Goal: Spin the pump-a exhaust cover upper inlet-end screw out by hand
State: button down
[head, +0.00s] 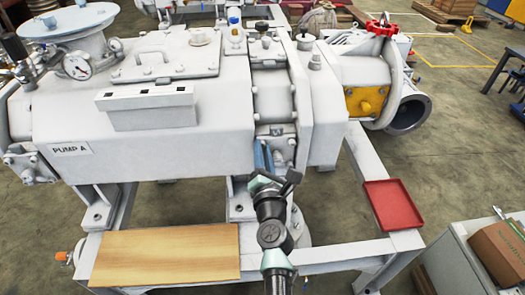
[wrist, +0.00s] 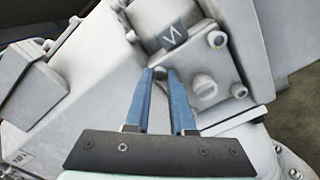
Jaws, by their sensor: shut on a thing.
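The pump-a exhaust cover (wrist: 197,68) is a light grey square plate on the pump's side in the wrist view, with a large round plug in it and screws at its corners. My gripper (wrist: 161,73) has its two blue fingertips at the cover's left corner, shut on a small screw there. The screw is mostly hidden between the tips. Two other corner screws show, one at the top (wrist: 216,40) and one at the right (wrist: 239,91). In the head view my gripper (head: 263,148) reaches the pump's side below the end housing; the screw cannot be made out there.
Pump A's white body (head: 150,125) fills the left and centre. A bare wooden board (head: 165,255) lies on the frame at front left. An empty red tray (head: 393,204) sits on the frame at right. A cardboard box (head: 500,250) stands on a grey cabinet at far right.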

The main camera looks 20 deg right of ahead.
jog(key=m+b, duration=0.3)
jog(key=m, duration=0.6)
jog(key=m+b, duration=0.2)
jog(key=m, duration=0.7)
jog(key=m+b, duration=0.3)
jog(key=m, duration=0.7)
jog(key=shift+r+b, duration=0.3)
dwell(1.4)
dwell(0.3)
